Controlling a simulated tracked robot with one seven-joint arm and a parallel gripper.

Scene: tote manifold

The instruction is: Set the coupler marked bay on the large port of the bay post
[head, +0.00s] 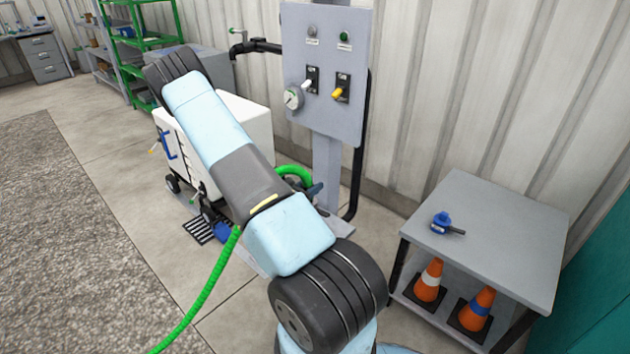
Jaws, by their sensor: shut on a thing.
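My arm (220,125) crosses the middle of the head view and hides what lies behind it. My gripper does not show, so I cannot see what it holds. A green hose (205,292) rises from the bottom edge and passes behind my arm. A green curve of hose (293,170) shows on the arm's far side, with a small dark blue piece at its end, low by a grey post (327,165). The post carries a grey panel with a gauge, lamps and two switches. A blue coupler (442,220) with a dark lever lies on a side table. No marking or port is readable.
The grey side table (490,252) stands at right, with orange cones (429,281) on its lower shelf. A white wheeled tote (250,118) stands behind my arm. A black pipe (362,150) runs beside the panel. Green shelving (150,40) stands at the back left. The left floor is clear.

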